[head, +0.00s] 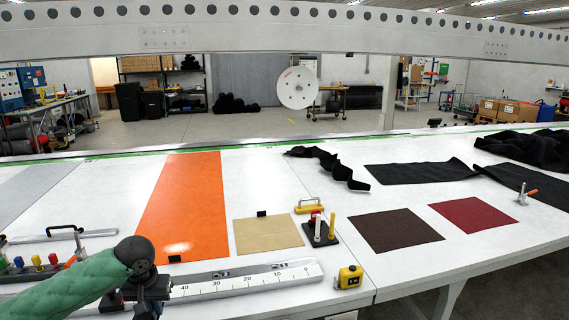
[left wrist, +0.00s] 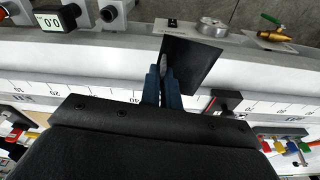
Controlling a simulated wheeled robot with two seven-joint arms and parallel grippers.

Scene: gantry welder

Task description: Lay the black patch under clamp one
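My left gripper (left wrist: 160,88) shows two blue fingers close together in the left wrist view, with a flat black patch (left wrist: 197,66) at their tips. The patch's edge appears pinched between them, and the rest spreads to the right over the grey table edge. In the head view, my left gripper (head: 150,300) is at the bottom left, by the white ruler; the patch is not clear there. No clamp is labelled as clamp one. My right gripper is not in view.
An orange sheet (head: 182,205), a tan square (head: 268,235), a brown square (head: 395,231) and a red square (head: 472,215) lie on the white table. A ruler (head: 245,281) and a yellow tape measure (head: 349,277) lie near the front. A green-handled brass fitting (left wrist: 284,32) shows in the wrist view.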

